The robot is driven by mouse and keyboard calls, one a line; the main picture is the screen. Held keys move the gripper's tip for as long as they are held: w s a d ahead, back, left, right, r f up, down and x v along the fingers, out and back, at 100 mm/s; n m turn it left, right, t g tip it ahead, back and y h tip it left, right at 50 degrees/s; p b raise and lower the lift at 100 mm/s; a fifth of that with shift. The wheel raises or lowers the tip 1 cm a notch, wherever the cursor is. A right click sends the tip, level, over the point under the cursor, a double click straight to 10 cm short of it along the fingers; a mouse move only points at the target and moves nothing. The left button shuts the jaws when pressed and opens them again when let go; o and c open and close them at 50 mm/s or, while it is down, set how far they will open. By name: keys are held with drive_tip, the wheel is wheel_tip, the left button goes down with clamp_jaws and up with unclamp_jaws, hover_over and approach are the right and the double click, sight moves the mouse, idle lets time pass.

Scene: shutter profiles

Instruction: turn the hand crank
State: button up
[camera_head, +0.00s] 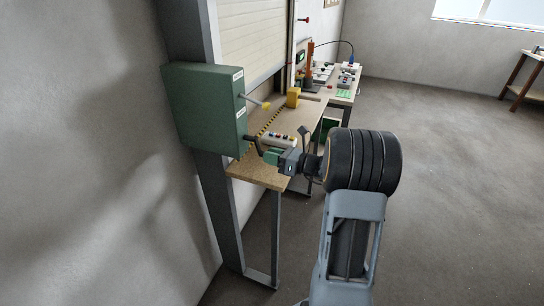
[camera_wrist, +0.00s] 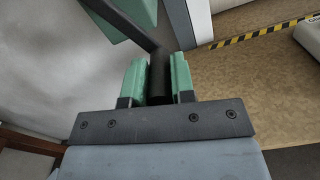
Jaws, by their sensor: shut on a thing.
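The hand crank (camera_head: 252,142) is a dark bar at the lower front of a green box (camera_head: 206,112) on the shutter post. In the wrist view its dark crank arm (camera_wrist: 122,22) runs from the green box at top left to a black grip (camera_wrist: 160,84). My gripper (camera_head: 269,155) has green finger pads. In the wrist view my gripper (camera_wrist: 158,66) is shut on the black grip, one pad on each side. In the head view the pads hide most of the grip.
A lever with a yellow knob (camera_head: 265,106) sticks out of the box. A cluttered table (camera_head: 346,83) stands behind.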

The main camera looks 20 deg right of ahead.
clamp_jaws()
drive_tip(key=shift+a+p, duration=0.1)
drive_tip(key=shift+p, duration=0.3)
drive_tip(key=s+a+m+p, duration=0.1)
drive_tip(key=m+p, duration=0.1)
drive_tip(key=s+a+m+p, duration=0.1)
drive_tip(key=m+p, duration=0.1)
drive_tip(key=p, duration=0.1)
drive_tip(key=a+m+p, duration=0.1)
drive_tip(key=m+p, duration=0.1)
drive_tip(key=p, duration=0.1)
drive_tip(key=shift+s+f+m, duration=0.15)
drive_tip(key=shift+s+m, duration=0.25)
drive_tip(key=o, duration=0.7)
unclamp_jaws()
